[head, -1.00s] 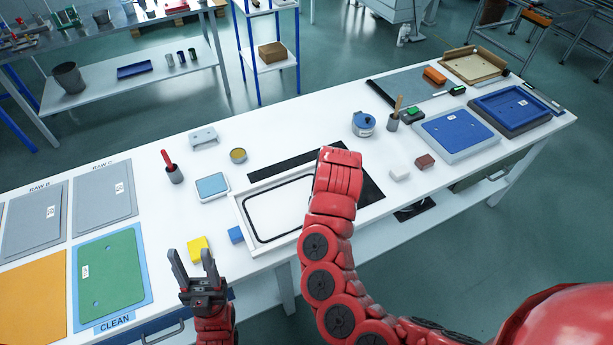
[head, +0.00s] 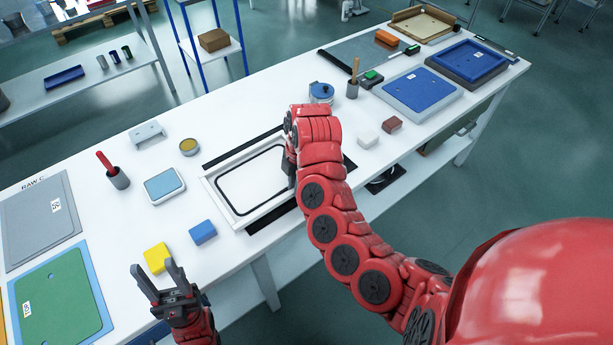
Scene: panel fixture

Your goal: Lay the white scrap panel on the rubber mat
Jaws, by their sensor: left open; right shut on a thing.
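A white rectangular piece with a raised rim and a black rounded outline, which looks like the white scrap panel (head: 250,182), is at the middle of the table in the head view. Black strips of a dark sheet, possibly the rubber mat (head: 232,149), show along its edges. I cannot tell whether the white piece touches the sheet. My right gripper (head: 291,172) points down at its right side, shut; my arm hides most of the grip. My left gripper (head: 158,283) is open and empty near the front edge, in front of a yellow block (head: 157,258).
A blue block (head: 203,232) and a blue-topped box (head: 164,186) stand left of the panel. White (head: 368,140) and red-brown blocks (head: 392,124) lie to the right.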

